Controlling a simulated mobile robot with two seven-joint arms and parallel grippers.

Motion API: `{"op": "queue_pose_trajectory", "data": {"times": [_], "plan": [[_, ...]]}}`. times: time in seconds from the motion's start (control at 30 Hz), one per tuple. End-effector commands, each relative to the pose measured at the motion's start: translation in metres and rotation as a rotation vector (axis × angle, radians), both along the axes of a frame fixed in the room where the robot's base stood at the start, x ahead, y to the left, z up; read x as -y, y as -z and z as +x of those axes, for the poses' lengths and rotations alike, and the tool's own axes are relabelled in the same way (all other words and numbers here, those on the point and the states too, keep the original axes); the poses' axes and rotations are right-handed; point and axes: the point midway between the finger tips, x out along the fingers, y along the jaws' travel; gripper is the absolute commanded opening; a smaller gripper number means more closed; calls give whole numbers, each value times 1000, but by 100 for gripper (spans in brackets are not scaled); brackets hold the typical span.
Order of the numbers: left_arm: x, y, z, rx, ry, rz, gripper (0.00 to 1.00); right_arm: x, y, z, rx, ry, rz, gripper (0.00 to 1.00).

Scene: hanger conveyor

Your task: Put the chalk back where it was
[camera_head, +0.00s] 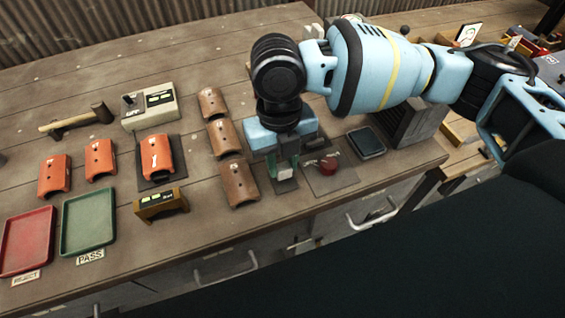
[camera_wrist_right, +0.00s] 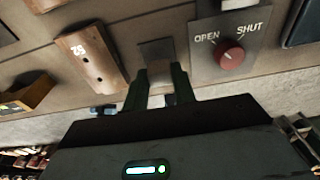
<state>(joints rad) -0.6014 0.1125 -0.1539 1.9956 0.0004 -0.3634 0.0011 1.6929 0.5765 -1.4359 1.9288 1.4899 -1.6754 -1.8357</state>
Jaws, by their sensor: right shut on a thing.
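My right gripper (camera_head: 284,168) points down at the front edge of the bench, right of the brown curved tiles. In the right wrist view, its dark fingers (camera_wrist_right: 159,72) are shut on a small pale piece, apparently the chalk (camera_wrist_right: 169,99), mostly hidden between them. A small grey plate (camera_wrist_right: 157,48) lies on the bench just beyond the fingertips. A white chalk-like mark shows on an orange tile (camera_head: 162,168) on a dark mat. My left gripper is out of view.
A panel (camera_wrist_right: 205,68) with a red OPEN/SHUT knob (camera_wrist_right: 231,54) sits right of the gripper. A brown tile (camera_head: 239,182) stands close on its left. Green (camera_head: 89,240) and red trays, a hammer (camera_head: 80,121) and a grey box (camera_head: 150,108) are further left. A dark tablet (camera_head: 366,142) lies right.

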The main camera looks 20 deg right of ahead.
Motion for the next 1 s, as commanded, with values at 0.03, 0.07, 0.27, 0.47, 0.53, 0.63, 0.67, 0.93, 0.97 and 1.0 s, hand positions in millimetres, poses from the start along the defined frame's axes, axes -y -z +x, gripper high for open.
{"op": "queue_pose_trajectory", "data": {"times": [0.03, 0.07, 0.27, 0.47, 0.53, 0.63, 0.67, 0.93, 0.97, 1.0], "plan": [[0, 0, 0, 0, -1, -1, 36, 1, 8, 0, -1, 2, -1, 6], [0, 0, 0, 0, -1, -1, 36, 0, 11, 0, 0, 2, -1, 6], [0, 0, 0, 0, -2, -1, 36, 0, 15, 0, 2, 2, 0, 6], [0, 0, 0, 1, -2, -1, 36, 0, 17, 0, 1, 2, 0, 6], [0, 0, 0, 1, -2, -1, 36, 0, 18, 0, 2, 2, 0, 29], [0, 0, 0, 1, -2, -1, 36, 0, 18, 0, 2, 1, 0, 42], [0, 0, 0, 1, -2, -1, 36, 0, 18, 0, 2, 1, 0, 46], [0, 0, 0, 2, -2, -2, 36, 0, 18, 0, 2, 1, 0, 48], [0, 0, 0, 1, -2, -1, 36, 0, 17, 0, 2, 1, 0, 48], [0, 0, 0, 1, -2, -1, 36, 0, 16, 0, 2, 1, 0, 48]]}}
